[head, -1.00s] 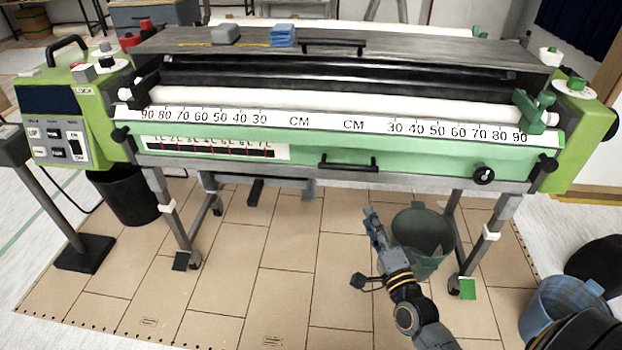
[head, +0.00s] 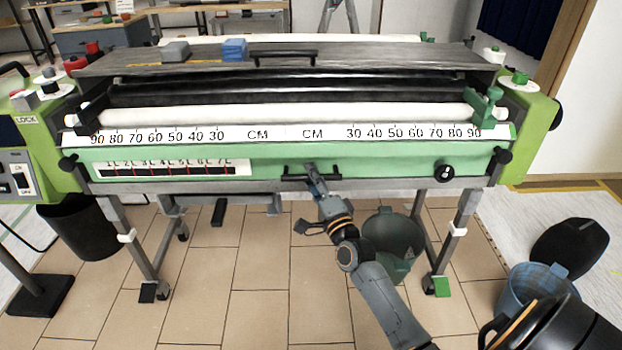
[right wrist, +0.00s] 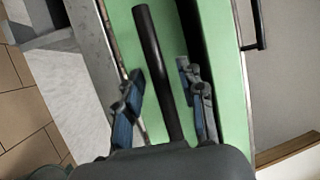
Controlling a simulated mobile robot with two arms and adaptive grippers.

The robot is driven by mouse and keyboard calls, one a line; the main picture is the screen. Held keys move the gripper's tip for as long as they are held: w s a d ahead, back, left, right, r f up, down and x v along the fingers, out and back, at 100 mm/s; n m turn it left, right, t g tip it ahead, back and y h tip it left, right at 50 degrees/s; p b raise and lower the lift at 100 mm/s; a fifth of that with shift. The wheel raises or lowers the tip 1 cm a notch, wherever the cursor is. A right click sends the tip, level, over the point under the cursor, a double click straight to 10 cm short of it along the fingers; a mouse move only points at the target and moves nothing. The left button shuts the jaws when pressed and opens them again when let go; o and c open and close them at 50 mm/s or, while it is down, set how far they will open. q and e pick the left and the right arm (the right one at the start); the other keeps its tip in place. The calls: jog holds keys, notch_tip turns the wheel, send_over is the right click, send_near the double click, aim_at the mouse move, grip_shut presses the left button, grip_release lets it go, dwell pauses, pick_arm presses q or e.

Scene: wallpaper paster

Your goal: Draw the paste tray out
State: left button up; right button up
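The paste tray (head: 390,162) is the long green front of the machine, below the white CM scale. A black bar handle (head: 331,177) is fixed on its lower middle. My right gripper (head: 312,172) is at this handle, its fingers reaching up over it. In the right wrist view the handle (right wrist: 160,62) runs between the two spread fingers of the gripper (right wrist: 161,70), with a gap visible on each side. The gripper is open and not closed on the handle. The tray sits in the machine. My left gripper is not in view.
A black knob (head: 444,173) sits right of the handle, and a scale strip (head: 172,168) left. A green bucket (head: 393,238) stands below, behind my right arm. A blue bin (head: 535,290) stands at right.

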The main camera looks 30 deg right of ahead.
jog(key=shift+w+r, duration=0.1)
jog(key=shift+w, duration=0.2)
grip_shut()
pick_arm(q)
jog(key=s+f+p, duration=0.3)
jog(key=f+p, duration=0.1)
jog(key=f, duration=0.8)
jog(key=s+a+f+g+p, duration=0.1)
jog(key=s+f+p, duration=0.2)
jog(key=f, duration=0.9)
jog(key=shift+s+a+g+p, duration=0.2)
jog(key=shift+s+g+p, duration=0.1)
jog(key=shift+p, duration=0.15)
pick_arm(e)
jog(key=s+a, duration=0.6)
jog(key=s, duration=0.4)
jog(key=s+a, duration=0.7)
jog(key=s, duration=0.4)
jog(key=shift+s+a, duration=0.15)
jog(key=shift+s, duration=0.15)
